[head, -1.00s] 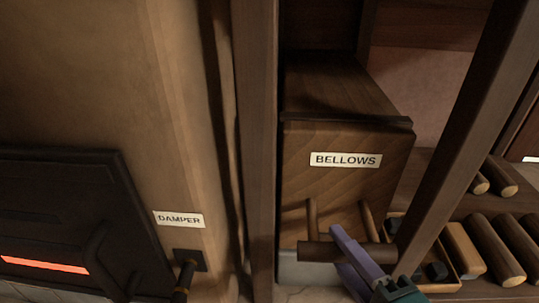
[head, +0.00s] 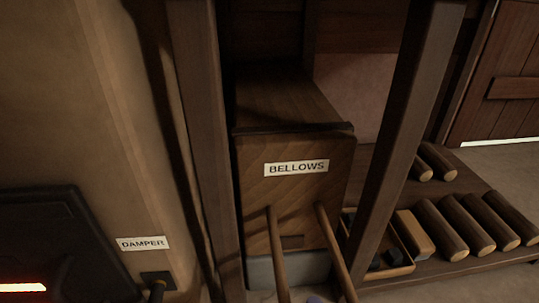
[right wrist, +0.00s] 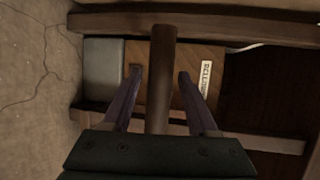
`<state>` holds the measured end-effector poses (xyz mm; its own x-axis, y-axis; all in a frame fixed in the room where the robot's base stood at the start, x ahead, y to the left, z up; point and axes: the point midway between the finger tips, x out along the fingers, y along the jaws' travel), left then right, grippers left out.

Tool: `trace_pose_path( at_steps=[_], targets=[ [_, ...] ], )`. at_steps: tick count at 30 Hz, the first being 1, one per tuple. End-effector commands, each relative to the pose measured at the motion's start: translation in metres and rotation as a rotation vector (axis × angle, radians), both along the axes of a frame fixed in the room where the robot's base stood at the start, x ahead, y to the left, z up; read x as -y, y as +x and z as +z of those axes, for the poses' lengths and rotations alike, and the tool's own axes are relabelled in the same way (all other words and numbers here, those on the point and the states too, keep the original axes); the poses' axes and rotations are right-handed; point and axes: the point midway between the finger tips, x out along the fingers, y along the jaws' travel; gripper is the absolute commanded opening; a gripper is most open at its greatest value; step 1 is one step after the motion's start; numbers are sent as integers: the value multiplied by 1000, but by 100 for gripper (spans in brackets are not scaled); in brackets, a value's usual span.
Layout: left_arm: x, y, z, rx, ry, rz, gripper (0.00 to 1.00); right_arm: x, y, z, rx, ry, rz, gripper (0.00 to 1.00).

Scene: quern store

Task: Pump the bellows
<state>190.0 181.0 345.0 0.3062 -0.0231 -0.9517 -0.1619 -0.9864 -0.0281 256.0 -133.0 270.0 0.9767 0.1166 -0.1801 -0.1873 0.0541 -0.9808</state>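The bellows (head: 293,205) are a wooden box with a "BELLOWS" label, standing behind upright posts. Two rods (head: 276,250) come out from its front toward me, and run out of the bottom of the head view. The wooden handle bar (right wrist: 163,80) shows in the right wrist view, in front of the box. My right gripper (right wrist: 160,75) is open, with one purple finger on each side of the bar and gaps visible beside it. Only a purple bit of it shows at the bottom of the head view. My left gripper is not in view.
A dark furnace front (head: 50,240) with a glowing slot and a damper handle (head: 157,288) are at left. Posts (head: 205,150) and (head: 410,130) flank the bellows. A small tray (head: 400,268) of dark lumps and several logs (head: 465,225) lie at right on a shelf.

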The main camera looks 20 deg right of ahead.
Motion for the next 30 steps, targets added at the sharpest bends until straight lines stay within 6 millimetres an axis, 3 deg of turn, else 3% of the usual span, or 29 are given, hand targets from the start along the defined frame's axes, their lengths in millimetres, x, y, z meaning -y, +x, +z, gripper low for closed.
trace_pose_path(
  at_steps=[11, 22, 30],
  targets=[
    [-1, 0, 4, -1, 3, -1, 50, 1, -7, 3, -2, -1, 1, 64],
    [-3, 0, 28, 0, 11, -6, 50, 9, -76, 16, -5, -1, 2, 64],
    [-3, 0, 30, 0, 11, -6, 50, 12, -97, 18, -1, -1, 0, 64]
  ],
)
